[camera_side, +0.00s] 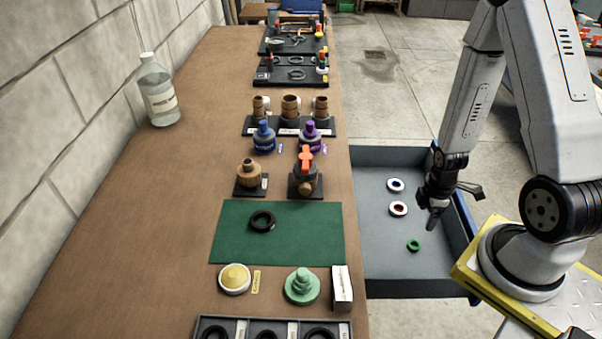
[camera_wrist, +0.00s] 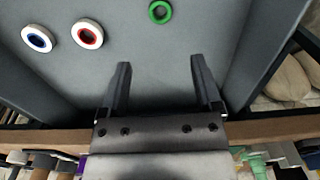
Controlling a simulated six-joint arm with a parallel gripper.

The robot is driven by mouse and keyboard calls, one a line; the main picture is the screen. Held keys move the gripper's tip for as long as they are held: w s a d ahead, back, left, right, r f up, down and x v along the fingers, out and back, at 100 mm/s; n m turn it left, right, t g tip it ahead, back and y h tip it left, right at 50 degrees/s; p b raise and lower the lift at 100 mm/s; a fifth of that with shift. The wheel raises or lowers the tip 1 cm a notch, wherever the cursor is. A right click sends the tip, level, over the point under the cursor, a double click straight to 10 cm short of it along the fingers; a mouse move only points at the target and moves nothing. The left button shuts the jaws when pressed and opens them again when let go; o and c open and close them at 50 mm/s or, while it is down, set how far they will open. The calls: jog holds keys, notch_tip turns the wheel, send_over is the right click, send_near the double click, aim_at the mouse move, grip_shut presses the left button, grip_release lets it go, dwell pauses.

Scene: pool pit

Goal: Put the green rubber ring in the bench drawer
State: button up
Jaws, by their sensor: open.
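The green rubber ring (camera_side: 414,245) lies flat on the floor of the open bench drawer (camera_side: 375,270). It also shows near the top of the wrist view (camera_wrist: 160,12). My gripper (camera_side: 436,222) is over the drawer, to the right of and a little behind the ring in the side view. In the wrist view my gripper (camera_wrist: 159,75) is open, its two fingers apart with nothing between them. The ring is beyond the fingertips and apart from them. The drawer (camera_wrist: 125,50) fills much of the wrist view.
A white ring with a blue centre (camera_side: 396,185) and one with a red centre (camera_side: 398,208) lie in the drawer. A black ring (camera_side: 262,221) lies on the green mat (camera_side: 300,245) on the bench. Bottles, fittings and trays crowd the bench. The drawer's front floor is clear.

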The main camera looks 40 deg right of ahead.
jog(key=shift+w+r, duration=0.1)
jog(key=w+a+r+m+t, duration=0.1)
jog(key=w+a+r+m, duration=0.2)
jog(key=a+r, duration=0.4)
jog(key=w+a+r+m+t, duration=0.1)
jog(key=w+a+r+m, duration=0.3)
jog(key=r, duration=0.6)
jog(key=a+m, duration=0.2)
jog(key=a, duration=0.1)
jog(key=shift+w+r+t, duration=0.3)
jog(key=shift+r, duration=0.05)
